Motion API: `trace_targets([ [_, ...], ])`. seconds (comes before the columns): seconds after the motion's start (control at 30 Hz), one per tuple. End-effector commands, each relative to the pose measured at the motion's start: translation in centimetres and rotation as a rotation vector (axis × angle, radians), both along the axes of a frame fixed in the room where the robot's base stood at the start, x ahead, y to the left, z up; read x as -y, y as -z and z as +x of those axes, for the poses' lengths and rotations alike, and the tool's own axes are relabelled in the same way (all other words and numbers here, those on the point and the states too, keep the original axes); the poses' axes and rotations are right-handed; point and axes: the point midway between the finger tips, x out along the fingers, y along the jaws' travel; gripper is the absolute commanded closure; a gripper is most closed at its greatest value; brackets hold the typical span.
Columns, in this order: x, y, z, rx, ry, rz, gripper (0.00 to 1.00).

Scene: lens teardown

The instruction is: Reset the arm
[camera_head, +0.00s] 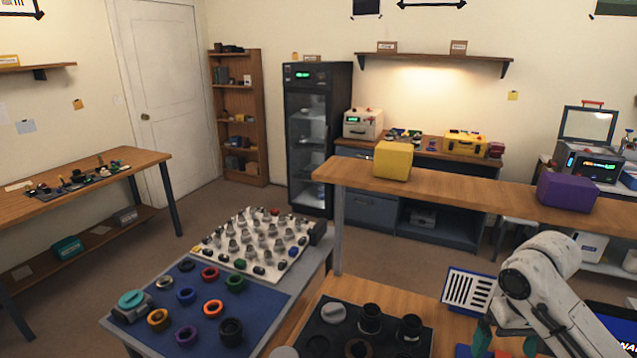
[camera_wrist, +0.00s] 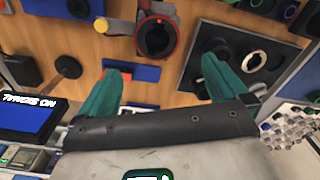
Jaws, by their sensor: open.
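My gripper (camera_wrist: 163,85) shows in the wrist view with two teal fingers spread apart. Nothing is between them. Beyond the fingers lies a wooden worktop with a red ring-shaped holder (camera_wrist: 156,36) around a dark round opening, above the gap between the fingers in the picture. In the head view my white arm reaches in at the lower right, and the gripper's teal fingertips (camera_head: 492,341) show only in part at the bottom edge.
A black tray (camera_head: 343,335) with lens parts lies left of my arm. A blue mat (camera_head: 207,291) holds several coloured rings. A white slotted panel (camera_head: 466,291) stands close to my arm. A yellow block (camera_head: 393,160) and a purple block (camera_head: 567,193) sit on the long wooden counter (camera_head: 470,190).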

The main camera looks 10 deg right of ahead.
Motion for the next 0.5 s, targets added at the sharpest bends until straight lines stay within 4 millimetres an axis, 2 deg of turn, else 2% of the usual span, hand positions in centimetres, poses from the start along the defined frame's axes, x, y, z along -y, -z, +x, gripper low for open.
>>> trace_targets([
  [0.07, -1.9, 0.5, 0.6, 0.026, -0.023, 0.026, 0.0],
  [0.17, -5.8, 1.4, 1.7, 0.087, -0.067, 0.081, 0.0],
  [0.27, -10.5, 2.6, 2.3, 0.164, -0.109, 0.15, 0.0],
  [0.4, -15.9, 4.7, 1.6, 0.244, -0.138, 0.232, 0.0],
  [0.5, -18.8, 6.7, 0.0, 0.275, -0.14, 0.272, 0.0],
])
